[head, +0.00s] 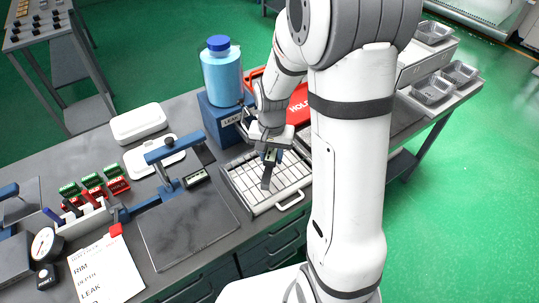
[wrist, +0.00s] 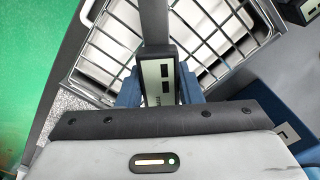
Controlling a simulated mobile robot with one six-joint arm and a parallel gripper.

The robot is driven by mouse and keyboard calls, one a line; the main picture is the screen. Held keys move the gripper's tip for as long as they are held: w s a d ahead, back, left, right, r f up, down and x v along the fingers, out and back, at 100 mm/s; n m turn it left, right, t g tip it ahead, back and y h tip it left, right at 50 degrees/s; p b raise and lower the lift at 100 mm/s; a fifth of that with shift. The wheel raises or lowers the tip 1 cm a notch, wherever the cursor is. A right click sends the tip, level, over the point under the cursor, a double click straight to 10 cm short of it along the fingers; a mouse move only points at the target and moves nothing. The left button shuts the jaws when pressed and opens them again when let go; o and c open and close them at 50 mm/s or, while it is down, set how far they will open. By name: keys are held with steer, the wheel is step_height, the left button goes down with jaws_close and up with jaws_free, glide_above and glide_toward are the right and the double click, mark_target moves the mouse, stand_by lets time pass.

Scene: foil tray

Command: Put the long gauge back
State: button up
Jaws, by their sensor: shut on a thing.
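My gripper (head: 270,155) is shut on the long gauge (head: 266,178), a dark narrow bar that points down over the wire rack. In the wrist view the gauge (wrist: 156,35) runs away between the blue fingers (wrist: 160,88), with its small display close to the jaws. The wire rack sits in a light tray (head: 286,203) at the front middle of the bench. I cannot tell whether the gauge tip touches the rack.
A blue bottle (head: 222,78) stands on a blue leak box (head: 215,115) behind the rack. A blue-armed stand (head: 168,150) and a dark plate (head: 185,228) are to the left. Farther left are a pen holder (head: 87,217), cards and a paper list (head: 105,270). Foil trays (head: 432,90) stand at right.

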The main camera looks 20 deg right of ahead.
steer(key=shift+f, duration=0.3)
steer(key=shift+f, duration=0.2)
steer(key=o, duration=1.1)
steer(key=shift+o, duration=0.2)
